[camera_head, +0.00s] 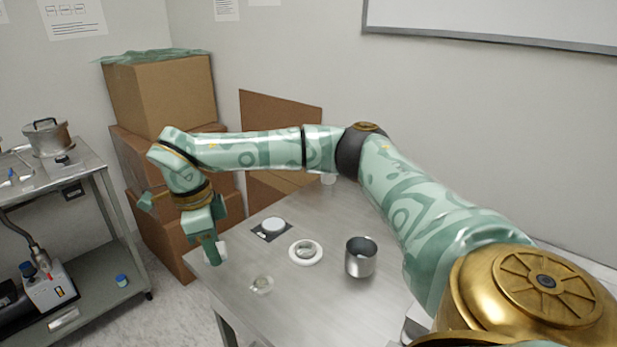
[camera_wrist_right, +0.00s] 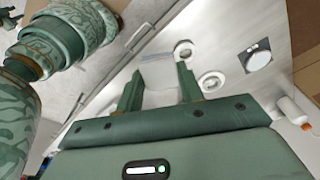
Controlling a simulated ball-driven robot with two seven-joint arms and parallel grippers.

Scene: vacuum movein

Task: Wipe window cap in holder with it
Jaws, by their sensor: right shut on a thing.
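My right gripper (camera_head: 212,252) is low over the left end of the metal table. In the right wrist view its two fingers (camera_wrist_right: 158,90) stand on either side of a pale, thin wipe (camera_wrist_right: 157,72), and it is shut on that wipe. The wipe also shows as a white patch beside the fingers in the head view (camera_head: 222,249). A white ring-shaped holder (camera_head: 306,259) stands on the table, apart from the gripper. A greyish round piece, likely the window cap (camera_head: 306,248), sits in its middle. My left gripper is not in view.
A white disc (camera_head: 273,224) lies on a dark square mat (camera_head: 260,234). A small clear item (camera_head: 262,284) lies near the front edge. A metal cup (camera_head: 361,262) stands right of the holder. Cardboard boxes (camera_head: 165,95) are stacked behind, and a cart (camera_head: 110,245) stands left.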

